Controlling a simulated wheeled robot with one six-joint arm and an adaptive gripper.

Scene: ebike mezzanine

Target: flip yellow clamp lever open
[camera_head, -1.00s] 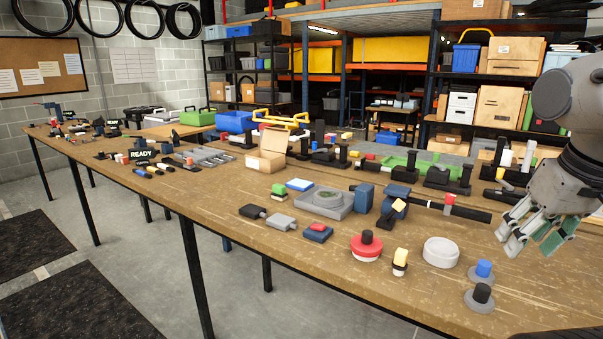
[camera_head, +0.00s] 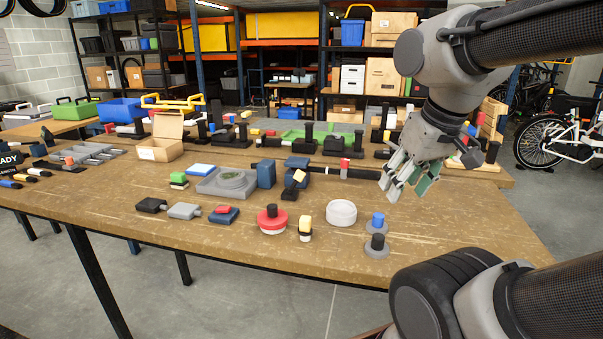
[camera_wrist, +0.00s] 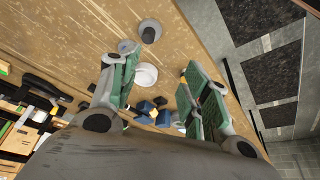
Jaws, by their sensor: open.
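A dark blue clamp (camera_head: 322,178) stands mid-table in the head view, on a dark bar. A small yellow lever (camera_head: 299,176) sits tilted at its left side, above a black foot. My gripper (camera_head: 405,180) is over the table to the right of the clamp, apart from it, fingers pointing down. In the wrist view my gripper (camera_wrist: 163,68) is open with nothing between its green-padded fingers. Small blue and yellow parts show low between the fingers there; I cannot tell which one is the lever.
A white round container (camera_head: 341,213), a red round knob (camera_head: 272,220), a yellow-topped block (camera_head: 305,228) and a blue-topped peg (camera_head: 377,222) stand near the front edge. An open cardboard box (camera_head: 160,149) is at left.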

